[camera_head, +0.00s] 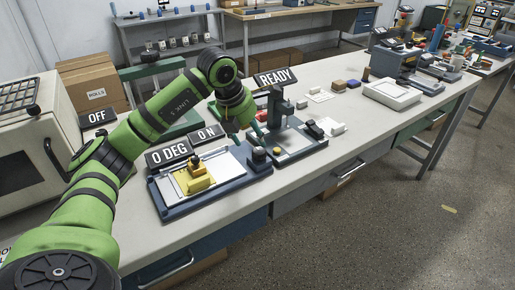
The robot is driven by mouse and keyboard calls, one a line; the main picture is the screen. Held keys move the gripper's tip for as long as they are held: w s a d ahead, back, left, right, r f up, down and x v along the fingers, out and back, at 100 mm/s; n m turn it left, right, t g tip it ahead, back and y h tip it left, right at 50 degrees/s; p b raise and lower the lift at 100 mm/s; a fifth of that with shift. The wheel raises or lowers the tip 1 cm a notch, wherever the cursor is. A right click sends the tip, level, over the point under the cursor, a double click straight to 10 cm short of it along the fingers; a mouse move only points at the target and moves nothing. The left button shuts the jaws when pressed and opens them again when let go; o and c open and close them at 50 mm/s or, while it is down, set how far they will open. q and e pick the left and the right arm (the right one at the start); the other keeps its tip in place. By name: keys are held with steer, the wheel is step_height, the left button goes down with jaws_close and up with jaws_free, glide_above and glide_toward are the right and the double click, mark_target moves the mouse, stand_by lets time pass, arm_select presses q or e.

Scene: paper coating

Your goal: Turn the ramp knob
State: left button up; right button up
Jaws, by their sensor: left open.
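A flat blue coating device (168,213) stands on the near bench with a pale sheet and a yellow block (200,184) on it. Signs reading "0 DEG" (168,155) and "ON" (206,134) stand behind it. A dark round knob (259,157) is at its right end; no label shows that this is the ramp knob. My green left arm reaches in from the left and bends down. My left gripper (255,135) is open, just above and behind the dark knob, apart from it as far as I can tell. Its fingertips are small and partly hidden. My right gripper is out of view.
A small press (275,110) with a "READY" sign (272,77) stands close to the gripper's right. A white oven (30,150) with an "OFF" sign (97,116) is at the left. Boxes (92,82) stand behind. The bench's front right is clear.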

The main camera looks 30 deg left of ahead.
mark_target(259, 151)
arm_select(q)
steer(key=p+x, duration=0.1)
steer(key=x, duration=0.6)
steer(key=shift+s, duration=0.1)
steer(key=c, duration=1.1)
